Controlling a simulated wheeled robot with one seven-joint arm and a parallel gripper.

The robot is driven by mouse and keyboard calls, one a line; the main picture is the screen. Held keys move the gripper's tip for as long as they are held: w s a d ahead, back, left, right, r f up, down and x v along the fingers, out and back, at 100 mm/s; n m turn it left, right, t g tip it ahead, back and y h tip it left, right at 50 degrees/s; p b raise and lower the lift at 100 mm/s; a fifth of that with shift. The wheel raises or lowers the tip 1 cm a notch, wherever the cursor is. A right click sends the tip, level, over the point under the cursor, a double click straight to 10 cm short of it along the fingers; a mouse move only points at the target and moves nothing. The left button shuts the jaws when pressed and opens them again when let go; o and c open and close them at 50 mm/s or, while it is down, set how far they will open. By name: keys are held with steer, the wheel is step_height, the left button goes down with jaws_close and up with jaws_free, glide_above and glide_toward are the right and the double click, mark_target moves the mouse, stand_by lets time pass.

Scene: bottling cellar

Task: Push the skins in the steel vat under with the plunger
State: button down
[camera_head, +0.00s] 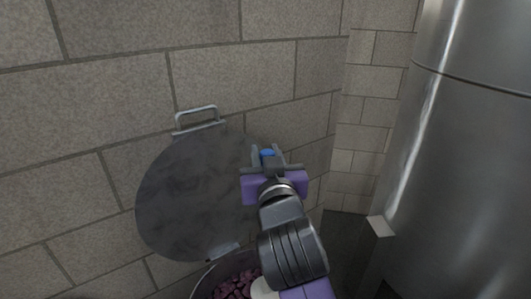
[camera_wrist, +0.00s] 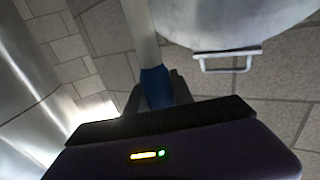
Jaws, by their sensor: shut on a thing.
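The steel vat (camera_head: 207,271) is at the bottom of the head view, partly cut off by the frame and partly behind my arm. Dark purple-red skins (camera_head: 236,287) show inside it. My gripper (camera_head: 267,162) is shut on the blue grip of the plunger (camera_head: 267,153), above the vat and in front of its lid. The wrist view shows the blue grip (camera_wrist: 156,88) between the fingers and a pale shaft (camera_wrist: 140,35) running from it. A pale rounded piece (camera_head: 263,288), perhaps the plunger's plate, shows at the skins beside my arm; its depth is unclear.
The round grey lid (camera_head: 185,205) stands open against the block wall (camera_head: 105,100), with its handle (camera_head: 195,112) at the top. A large steel tank (camera_head: 465,160) stands close on the right. A dark gap lies between it and my arm.

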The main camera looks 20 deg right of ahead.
stand_by(0.3)
step_height(320, 180, down, 11)
steer(key=b, duration=0.8)
stand_by(0.7)
steer(key=shift+r, duration=0.15)
step_height(320, 180, up, 12)
steer(key=p, duration=0.9)
steer(key=shift+p, duration=0.4)
